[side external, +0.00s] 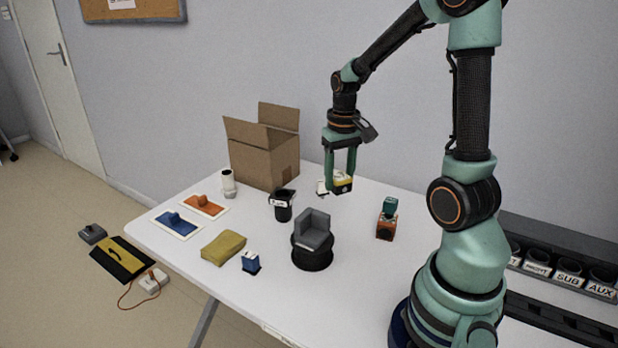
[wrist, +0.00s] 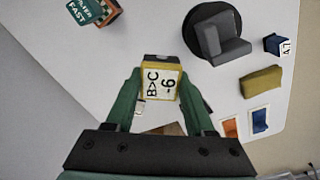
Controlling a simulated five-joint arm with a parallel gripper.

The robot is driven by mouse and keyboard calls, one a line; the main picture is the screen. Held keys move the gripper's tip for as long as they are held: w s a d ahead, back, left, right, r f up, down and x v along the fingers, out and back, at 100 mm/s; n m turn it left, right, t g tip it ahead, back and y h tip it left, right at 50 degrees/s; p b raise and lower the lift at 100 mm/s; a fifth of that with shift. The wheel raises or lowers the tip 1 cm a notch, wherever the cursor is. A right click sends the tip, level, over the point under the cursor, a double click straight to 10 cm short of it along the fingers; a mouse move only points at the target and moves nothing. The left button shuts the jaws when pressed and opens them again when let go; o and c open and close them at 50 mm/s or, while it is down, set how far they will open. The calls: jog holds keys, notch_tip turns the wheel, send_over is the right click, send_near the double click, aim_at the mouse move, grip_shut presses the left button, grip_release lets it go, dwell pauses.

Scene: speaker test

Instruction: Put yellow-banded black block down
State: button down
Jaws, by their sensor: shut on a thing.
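My gripper (side external: 341,178) is shut on the yellow-banded black block (side external: 343,184), which sits between its two green fingertips. In the wrist view, the fingers of my gripper (wrist: 160,88) press on both sides of the block (wrist: 162,81). Its white face with a yellow border reads "B>C -6", and a black end shows beyond it. In the side view the block is over the back part of the white table (side external: 370,245). The gap beneath it is hard to judge.
A grey seat-shaped piece on a black round base (side external: 312,258) stands front left of the block. A black cup (side external: 282,209) and cardboard box (side external: 262,160) are left. An orange block with a teal top (side external: 387,225) is right. Bare table lies between them.

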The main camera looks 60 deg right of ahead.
aim_at(336, 233)
notch_tip(336, 233, down, 13)
jog(key=shift+f, duration=0.1)
dwell(0.4)
jog(key=shift+c, duration=1.3)
grip_release()
jog(key=shift+f, duration=0.1)
notch_tip(336, 233, up, 12)
jog(key=shift+a+r, duration=0.1)
jog(key=w+a+r+n+t, duration=0.1)
jog(key=a+r+n+t, duration=0.1)
jog(key=a+r, duration=0.5)
jog(key=shift+a+r+n+t+h, duration=0.3)
jog(key=shift+a+n+h, duration=0.15)
jog(key=shift+a, duration=0.55)
jog(key=shift+o, duration=0.3)
jog(key=s+a+r+n+t, duration=0.2)
jog(key=a+r+n, duration=0.1)
jog(key=a, duration=0.5)
jog(key=shift+s+a+r+t+y, duration=0.15)
jog(key=shift+a+r+t+y, duration=0.25)
jog(key=shift+r, duration=0.4)
jog(key=shift+o, duration=0.9)
jog(key=shift+s+a+r, duration=0.1)
